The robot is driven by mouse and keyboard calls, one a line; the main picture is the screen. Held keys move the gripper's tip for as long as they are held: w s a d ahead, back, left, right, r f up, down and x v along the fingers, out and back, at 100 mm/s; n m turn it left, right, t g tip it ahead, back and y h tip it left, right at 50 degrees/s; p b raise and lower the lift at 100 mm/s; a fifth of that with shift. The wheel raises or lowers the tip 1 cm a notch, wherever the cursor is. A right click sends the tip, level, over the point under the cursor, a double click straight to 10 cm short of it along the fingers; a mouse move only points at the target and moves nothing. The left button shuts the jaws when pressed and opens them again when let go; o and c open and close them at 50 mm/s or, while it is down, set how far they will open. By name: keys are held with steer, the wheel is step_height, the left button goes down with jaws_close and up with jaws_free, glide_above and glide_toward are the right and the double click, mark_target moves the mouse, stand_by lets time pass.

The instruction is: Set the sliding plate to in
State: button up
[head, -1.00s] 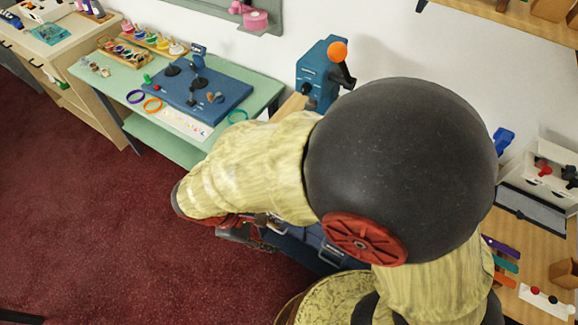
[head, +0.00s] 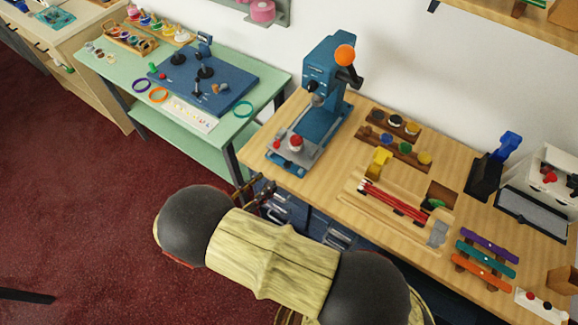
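A blue press (head: 322,112) with an orange ball on its lever stands at the back left of the wooden counter. A grey sliding plate (head: 284,156) lies low on its base, extending out in front of the press head toward the counter's front edge. A red knob and a smaller red piece sit on the plate. My gripper (head: 257,195) is low in front of the counter's left corner, below and apart from the plate. It is small and partly hidden by my arm, so I cannot tell whether it is open or shut.
The wooden counter (head: 345,150) holds a tray of red sticks (head: 395,200), cup racks (head: 393,150) and coloured strips (head: 486,246) to the right. A green table (head: 270,92) with a blue board (head: 215,95) stands left. Red floor (head: 80,220) is clear.

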steer(key=b+x, duration=0.1)
steer(key=x, duration=0.6)
steer(key=shift+w+d+r, duration=0.2)
steer(key=shift+d, duration=0.2)
steer(key=shift+c, duration=1.1)
jaws_close()
